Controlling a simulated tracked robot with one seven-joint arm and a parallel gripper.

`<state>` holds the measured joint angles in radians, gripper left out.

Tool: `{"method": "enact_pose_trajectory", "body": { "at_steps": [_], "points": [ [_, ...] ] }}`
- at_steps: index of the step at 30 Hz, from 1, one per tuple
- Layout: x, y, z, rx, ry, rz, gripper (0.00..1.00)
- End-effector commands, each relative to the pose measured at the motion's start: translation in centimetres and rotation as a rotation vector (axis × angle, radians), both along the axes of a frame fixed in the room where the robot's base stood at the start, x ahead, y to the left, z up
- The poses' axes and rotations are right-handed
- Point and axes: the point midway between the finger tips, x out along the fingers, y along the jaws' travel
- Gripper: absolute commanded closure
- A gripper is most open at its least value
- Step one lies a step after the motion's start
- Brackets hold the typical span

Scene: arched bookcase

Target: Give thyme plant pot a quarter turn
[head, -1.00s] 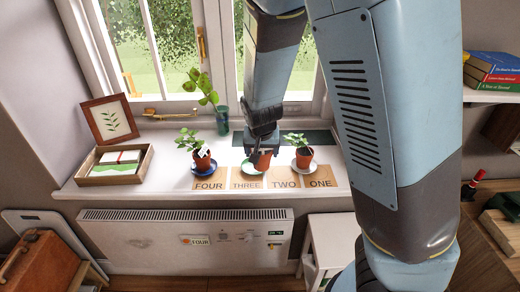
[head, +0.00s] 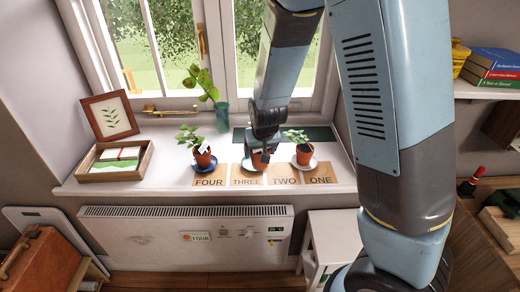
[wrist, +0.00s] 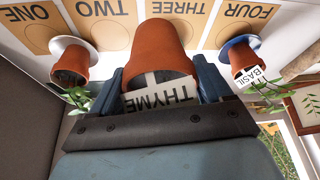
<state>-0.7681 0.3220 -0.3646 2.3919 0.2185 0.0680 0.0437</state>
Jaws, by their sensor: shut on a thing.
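The thyme plant pot (wrist: 165,45) is an orange terracotta pot. Its white label reads THYME and faces my gripper's palm in the wrist view. My gripper (wrist: 163,85) is shut on it, with one blue finger on each side. In the head view the pot (head: 258,160) is at the sill's front, behind the THREE card (head: 247,179), and my gripper (head: 263,140) covers its upper part. Its leaves are hidden. I cannot tell whether its base touches what is under it.
The basil pot (head: 203,155) stands on a blue saucer to the left. Another potted plant (head: 304,153) stands on a white saucer close on the right.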

Motion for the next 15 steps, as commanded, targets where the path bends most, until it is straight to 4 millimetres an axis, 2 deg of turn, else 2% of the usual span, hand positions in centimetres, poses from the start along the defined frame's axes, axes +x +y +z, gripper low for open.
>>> {"method": "enact_pose_trajectory", "body": {
  "at_steps": [15],
  "points": [
    [1.5,0.1,-2.3,0.001,0.001,0.167,0.62]
  ]
}}
